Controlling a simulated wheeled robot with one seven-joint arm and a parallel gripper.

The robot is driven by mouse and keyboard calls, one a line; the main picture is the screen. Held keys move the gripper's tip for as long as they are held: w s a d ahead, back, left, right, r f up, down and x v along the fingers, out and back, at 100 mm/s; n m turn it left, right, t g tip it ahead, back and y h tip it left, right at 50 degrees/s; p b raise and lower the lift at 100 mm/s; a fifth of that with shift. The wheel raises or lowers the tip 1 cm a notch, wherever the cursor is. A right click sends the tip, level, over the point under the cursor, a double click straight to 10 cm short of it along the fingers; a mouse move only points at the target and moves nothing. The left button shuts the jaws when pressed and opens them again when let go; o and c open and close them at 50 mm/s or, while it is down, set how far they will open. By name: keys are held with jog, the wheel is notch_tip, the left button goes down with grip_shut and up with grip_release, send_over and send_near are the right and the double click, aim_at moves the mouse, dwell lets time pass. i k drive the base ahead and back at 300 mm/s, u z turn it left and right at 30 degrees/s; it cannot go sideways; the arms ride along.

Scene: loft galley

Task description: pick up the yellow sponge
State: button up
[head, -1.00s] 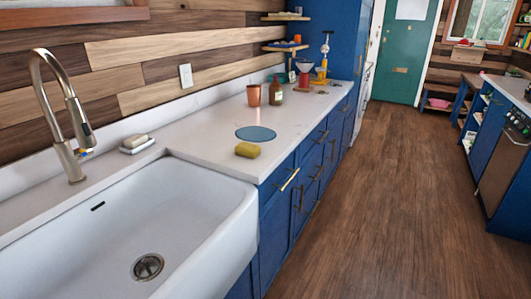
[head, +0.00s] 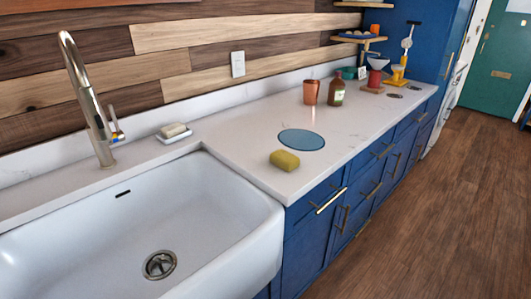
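The yellow sponge (head: 285,160) lies flat on the white countertop (head: 246,155) in the head view. It is just right of the sink and close to the counter's front edge. A round blue mat (head: 301,139) lies right behind it. Nothing covers the sponge. My gripper is not in the head view.
The white sink (head: 215,217) and its tall faucet (head: 92,105) stand on the left. A soap dish (head: 178,134) sits behind the sink. A copper cup (head: 311,92) and brown bottle (head: 336,93) stand farther back. Wood floor (head: 419,218) is clear at the right.

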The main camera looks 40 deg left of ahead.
aim_at(287, 161)
jog(key=u, duration=0.7)
jog(key=i, duration=1.55)
jog(key=u, duration=0.55)
